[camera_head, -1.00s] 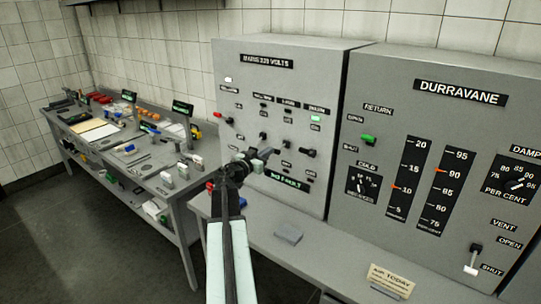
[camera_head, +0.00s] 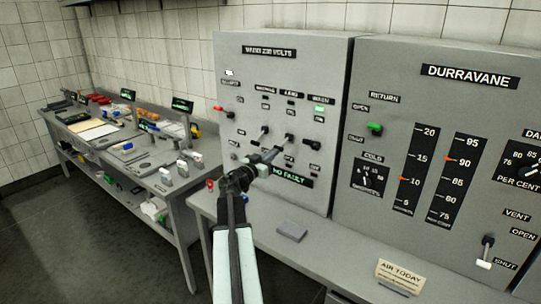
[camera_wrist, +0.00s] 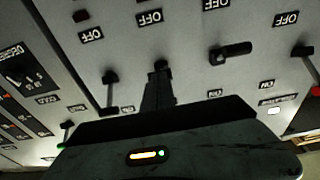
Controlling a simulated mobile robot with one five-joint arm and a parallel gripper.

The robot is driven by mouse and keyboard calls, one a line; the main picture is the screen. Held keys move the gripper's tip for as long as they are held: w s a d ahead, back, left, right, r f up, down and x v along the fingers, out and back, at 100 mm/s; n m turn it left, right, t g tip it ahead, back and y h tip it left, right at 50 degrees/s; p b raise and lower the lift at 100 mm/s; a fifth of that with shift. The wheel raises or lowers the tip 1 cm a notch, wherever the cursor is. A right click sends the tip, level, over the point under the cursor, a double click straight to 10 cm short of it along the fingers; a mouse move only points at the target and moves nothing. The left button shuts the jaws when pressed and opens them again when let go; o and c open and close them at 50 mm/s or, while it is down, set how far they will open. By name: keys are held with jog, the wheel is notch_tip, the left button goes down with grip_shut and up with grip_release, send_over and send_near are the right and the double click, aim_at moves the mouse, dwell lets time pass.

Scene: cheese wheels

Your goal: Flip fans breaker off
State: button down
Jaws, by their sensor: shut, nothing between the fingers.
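The grey breaker panel (camera_head: 335,75), headed with a volts sign, has several black levers under small labels. The labels are too small to read, so I cannot tell which breaker is fans. My gripper (camera_head: 276,151) is shut and empty in front of the panel's lower part, close below a black lever (camera_head: 289,139). In the wrist view my gripper (camera_wrist: 159,88) points at a black lever (camera_wrist: 160,65), with its tip at or very near it; contact is unclear. Other levers stand to the left (camera_wrist: 110,77) and right (camera_wrist: 230,53). OFF plates (camera_wrist: 149,17) line the top of that view.
A green-lettered NO FAULT display (camera_head: 292,176) sits low on the panel. The Durravane cabinet (camera_head: 480,115) stands to the right. A ledge with a small grey block (camera_head: 292,232) runs below. A cluttered workbench (camera_head: 150,172) is at the left.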

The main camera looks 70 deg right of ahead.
notch_tip(320, 180, up, 3)
jog(key=a+p, duration=0.3)
jog(key=w+a+f+b, duration=0.3)
jog(key=a+f+b, duration=0.2)
jog(key=a, duration=0.3)
jog(key=shift+w+f+b, duration=0.15)
jog(key=shift+f+b, duration=0.25)
jog(key=shift+b, duration=0.35)
